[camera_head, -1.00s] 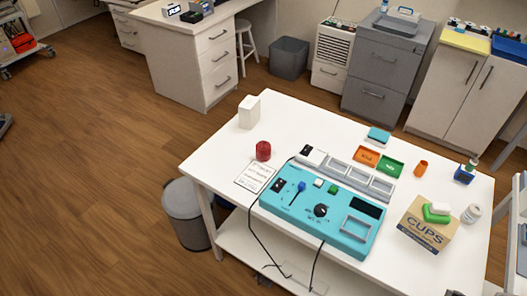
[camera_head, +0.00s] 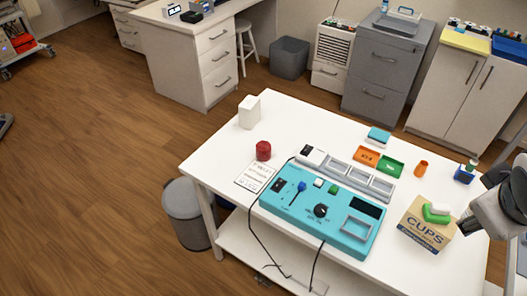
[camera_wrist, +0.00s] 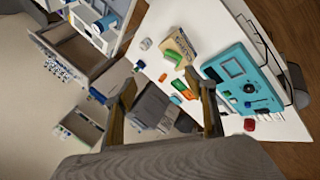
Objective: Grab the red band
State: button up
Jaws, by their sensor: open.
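The red band (camera_head: 263,150) looks like a short red roll, standing on the left part of the white table (camera_head: 225,150), behind a printed paper sheet. It also shows small in the wrist view (camera_wrist: 249,125), to the right of my fingers. My gripper (camera_head: 470,222) is at the right edge of the head view, by the cups box, far from the red band. In the wrist view my gripper (camera_wrist: 163,82) has its two fingers spread wide with nothing held between them.
A turquoise device (camera_head: 300,218) with black cables lies mid-table. The cups box (camera_head: 424,236) carries green and white blocks. Orange (camera_head: 366,157) and green (camera_head: 390,167) trays lie behind the device. A white box (camera_head: 249,112) stands behind the red band. The table left of the band is clear.

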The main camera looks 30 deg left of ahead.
jog(key=w+a+f+n+t, duration=0.2)
jog(key=w+a+n, duration=0.7)
jog(key=w+a, duration=0.3)
jog(key=n+y, duration=0.5)
jog(key=n, duration=1)
send_over(262, 149)
jog(key=w+d, duration=0.2)
jog(key=d, duration=1.4)
notch_tip(262, 149, down, 12)
jog(key=s+a+f+n, duration=0.1)
jog(key=a+f+n, duration=0.1)
jog(key=a+f, duration=0.1)
jog(key=s+a+f+n+g+y, duration=0.1)
jog(key=s+a+f+n, duration=0.1)
jog(key=a, duration=0.4)
jog(key=s+a+f+n, duration=0.2)
jog(key=a+f+n, duration=0.2)
jog(key=f, duration=0.1)
jog(key=shift+s+a+f+y, duration=0.25)
jog(key=shift+a+f+y, duration=0.05)
jog(key=shift+a+f, duration=0.1)
jog(key=shift+w, duration=0.1)
jog(key=shift+x, duration=1.2)
